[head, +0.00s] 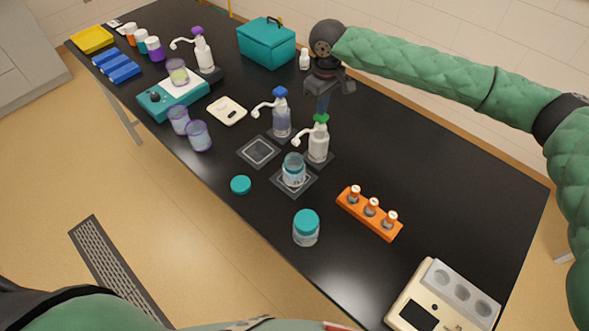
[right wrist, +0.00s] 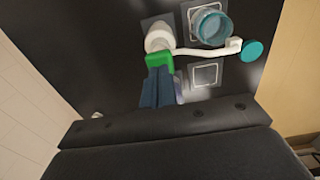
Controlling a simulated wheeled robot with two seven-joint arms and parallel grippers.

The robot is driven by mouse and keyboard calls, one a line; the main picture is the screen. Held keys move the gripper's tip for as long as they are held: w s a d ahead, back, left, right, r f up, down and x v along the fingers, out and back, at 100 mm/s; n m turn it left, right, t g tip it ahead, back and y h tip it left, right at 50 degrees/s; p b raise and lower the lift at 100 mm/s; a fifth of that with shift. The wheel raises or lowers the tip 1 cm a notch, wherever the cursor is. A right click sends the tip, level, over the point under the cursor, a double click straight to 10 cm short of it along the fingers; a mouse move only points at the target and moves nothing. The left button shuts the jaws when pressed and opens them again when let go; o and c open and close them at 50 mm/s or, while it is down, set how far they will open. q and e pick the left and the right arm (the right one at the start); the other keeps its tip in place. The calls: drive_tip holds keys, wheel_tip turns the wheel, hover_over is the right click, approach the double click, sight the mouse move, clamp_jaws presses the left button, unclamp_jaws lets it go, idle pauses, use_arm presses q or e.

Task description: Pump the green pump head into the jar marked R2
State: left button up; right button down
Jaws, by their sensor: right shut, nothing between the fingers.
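The white bottle with the green pump head (head: 321,119) stands on a dark mat near the table's middle. In the right wrist view the green pump head (right wrist: 158,61) is at the fingertips, its white spout reaching right. An open clear jar (head: 293,172) with bluish contents stands on a mat in front of the bottle, under or near the spout; it also shows in the right wrist view (right wrist: 210,25). I cannot read a mark on it. My right gripper (head: 322,109) is shut and empty, pointing down just over the green head; contact is unclear. My left gripper is out of view.
A blue-headed pump bottle (head: 281,115) stands close behind left, beside an empty mat (head: 259,151). A teal lid (head: 240,185), a teal-lidded jar (head: 306,228) and an orange vial rack (head: 369,213) lie nearer. A teal box (head: 267,43) stands behind.

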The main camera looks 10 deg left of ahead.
drive_tip(key=shift+f, duration=1.05)
drive_tip(key=shift+r+p, duration=1.2)
drive_tip(key=shift+r, duration=0.2)
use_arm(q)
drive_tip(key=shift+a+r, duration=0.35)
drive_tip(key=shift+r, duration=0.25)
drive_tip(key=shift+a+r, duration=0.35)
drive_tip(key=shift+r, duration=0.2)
use_arm(e)
drive_tip(key=shift+f, duration=0.5)
